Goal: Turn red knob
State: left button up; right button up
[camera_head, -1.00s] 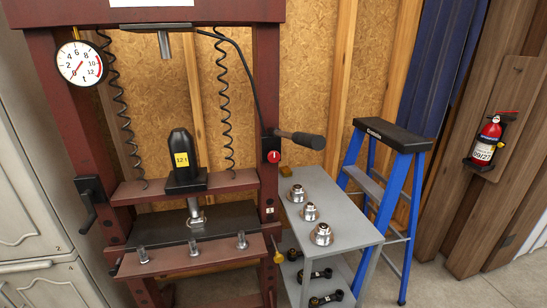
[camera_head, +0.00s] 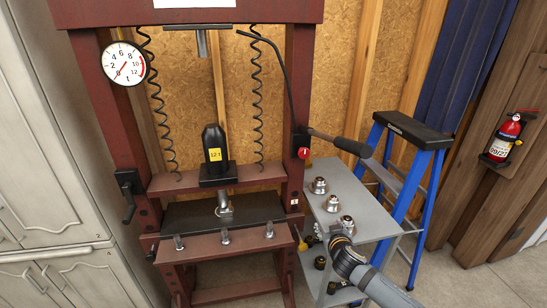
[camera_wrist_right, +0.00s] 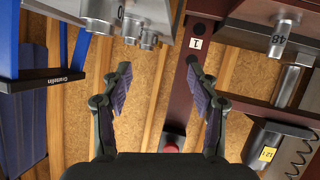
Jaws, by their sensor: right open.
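The red knob (camera_head: 304,153) sits on a small black box on the right post of the dark red press (camera_head: 298,100), with a pale mark on its face. In the right wrist view, a red patch that looks like the knob (camera_wrist_right: 171,148) shows low between the fingers, partly cut off by my gripper body. My right gripper (camera_head: 337,234) is below and to the right of the knob, apart from it, over the grey cart. In the wrist view my right gripper (camera_wrist_right: 158,66) is open with nothing between its fingers. My left gripper is not in view.
A black-gripped lever (camera_head: 340,143) juts right from the post just above the knob. The grey cart (camera_head: 347,187) carries metal fittings (camera_head: 333,203). A blue stepladder (camera_head: 408,190) stands to its right. A black cable and coiled hoses hang on the press.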

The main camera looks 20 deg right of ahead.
jog(key=w+a+r+t, duration=0.1)
jog(key=w+r+t, duration=0.1)
jog(key=r, duration=0.6)
jog(key=w+a+r+t, duration=0.1)
jog(key=w+r+t, duration=0.15)
jog(key=r, duration=0.45)
jog(key=t+y, duration=0.1)
jog(key=y, duration=0.1)
send_near(305, 153)
jog(key=p+x, duration=0.3)
jog(key=x, duration=0.5)
jog(key=shift+w+r+p, duration=0.1)
jog(key=shift+p, duration=0.3)
jog(key=shift+w, duration=0.5)
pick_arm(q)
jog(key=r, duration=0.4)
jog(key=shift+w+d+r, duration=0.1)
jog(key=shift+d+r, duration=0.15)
pick_arm(e)
jog(key=c, duration=1.1)
jog(key=shift+n, duration=0.3)
jog(key=shift+c, duration=0.2)
